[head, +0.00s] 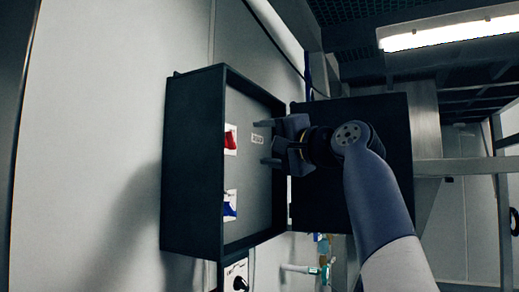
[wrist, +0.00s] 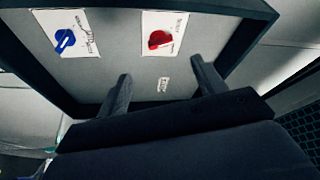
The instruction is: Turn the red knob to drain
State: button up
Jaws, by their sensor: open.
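The red knob (head: 230,140) sits on a white plate on the back panel of an open dark box (head: 192,165) on the wall. The knob also shows in the wrist view (wrist: 159,40), above the space between my fingers. A blue knob (head: 230,206) is below the red one in the head view, and left of it in the wrist view (wrist: 65,40). My gripper (head: 264,143) is open and empty at the box opening, to the right of the red knob. Its fingers (wrist: 163,88) point toward the panel, apart from the knob. The lettering on the plates is too small to read.
The box's dark door (head: 385,170) stands open to the right, behind my arm. A black switch (head: 240,283) and green-and-white pipe fittings (head: 300,268) are below the box. The box's rim surrounds the panel.

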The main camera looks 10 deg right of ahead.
dwell(0.3)
jog(key=m+t+h, duration=0.4)
jog(key=m+h, duration=0.1)
jog(key=h, duration=0.1)
send_near(232, 141)
jog(key=p+x, duration=0.5)
jog(key=x, duration=0.2)
jog(key=shift+r+p, duration=0.1)
jog(key=shift+p, duration=0.2)
jog(key=shift+w+a+t, duration=0.2)
jog(key=shift+w+t, duration=0.1)
jog(key=shift+w, duration=0.35)
jog(key=c, duration=1)
